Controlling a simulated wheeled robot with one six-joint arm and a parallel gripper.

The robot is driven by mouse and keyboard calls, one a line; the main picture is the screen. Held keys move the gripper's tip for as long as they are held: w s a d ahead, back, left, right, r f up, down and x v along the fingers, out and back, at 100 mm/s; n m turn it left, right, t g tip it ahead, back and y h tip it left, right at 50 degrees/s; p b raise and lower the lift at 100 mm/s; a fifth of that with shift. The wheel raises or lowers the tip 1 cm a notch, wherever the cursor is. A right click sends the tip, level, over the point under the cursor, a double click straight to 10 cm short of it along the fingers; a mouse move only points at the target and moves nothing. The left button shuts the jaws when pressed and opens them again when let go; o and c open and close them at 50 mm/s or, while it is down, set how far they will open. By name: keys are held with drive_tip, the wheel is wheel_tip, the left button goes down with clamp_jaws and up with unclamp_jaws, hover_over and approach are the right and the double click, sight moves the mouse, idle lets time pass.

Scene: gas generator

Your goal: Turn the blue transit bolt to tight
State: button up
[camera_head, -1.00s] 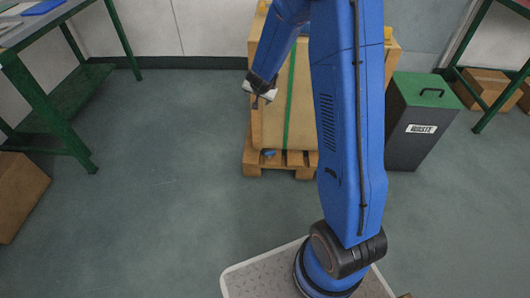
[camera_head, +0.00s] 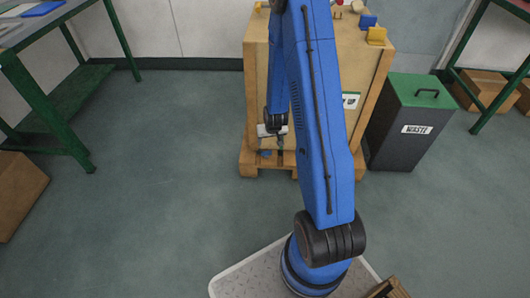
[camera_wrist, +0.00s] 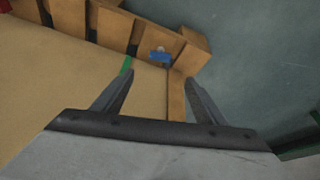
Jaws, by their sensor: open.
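The blue transit bolt (camera_wrist: 160,56) shows in the wrist view on the pale wooden pallet, near the upper middle. In the head view the blue bolt (camera_head: 265,154) is a small spot low on the pallet's front, just left of my gripper. My gripper (camera_wrist: 160,85) is open and empty, with its two fingers apart and the bolt beyond them, not touching. In the head view my gripper (camera_head: 280,155) points down in front of the crate, close to the pallet. My arm hides part of the crate.
The wooden crate (camera_head: 256,75) stands on the pallet (camera_head: 249,160), with small coloured items on top. A grey waste bin (camera_head: 395,140) with a green lid stands at its right. A green-framed table (camera_head: 45,110) is at the left. The floor between is clear.

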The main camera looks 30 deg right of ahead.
sight(266, 152)
drive_tip(key=x, duration=1.6)
drive_tip(key=shift+w+d+f, duration=0.1)
drive_tip(key=shift+f, duration=0.05)
drive_tip(key=c, duration=1.1)
